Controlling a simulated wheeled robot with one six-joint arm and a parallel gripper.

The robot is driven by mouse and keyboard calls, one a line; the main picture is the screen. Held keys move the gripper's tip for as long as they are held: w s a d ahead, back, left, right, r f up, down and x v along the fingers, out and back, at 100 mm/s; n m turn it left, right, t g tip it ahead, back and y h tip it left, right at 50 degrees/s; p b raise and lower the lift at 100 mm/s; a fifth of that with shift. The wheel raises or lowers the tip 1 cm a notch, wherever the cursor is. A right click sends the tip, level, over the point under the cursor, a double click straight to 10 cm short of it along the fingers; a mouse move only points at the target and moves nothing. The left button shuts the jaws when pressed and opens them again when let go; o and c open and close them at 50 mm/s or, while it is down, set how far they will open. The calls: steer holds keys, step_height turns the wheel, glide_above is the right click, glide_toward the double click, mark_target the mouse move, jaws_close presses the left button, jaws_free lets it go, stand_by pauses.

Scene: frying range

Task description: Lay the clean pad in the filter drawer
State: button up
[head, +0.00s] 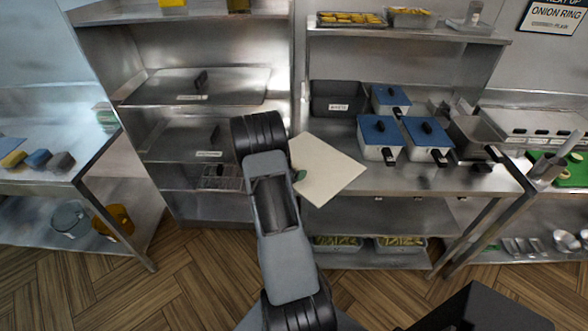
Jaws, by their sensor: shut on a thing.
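The clean pad (330,172) is a flat, cream-coloured square in the middle of the head view. It is held in the air, tilted, in front of the steel shelving. My gripper (299,175) is shut on the pad's left edge. I cannot pick out the filter drawer for sure.
Left of my arm, a steel rack holds two wide lidded pans (215,86). On the right counter stand a dark bin (337,100) and several blue-lidded containers (381,130). A side table (40,183) is at far left. The wooden floor (110,290) in front is clear.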

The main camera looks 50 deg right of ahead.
steer(key=shift+f, duration=0.2)
steer(key=o, duration=0.9)
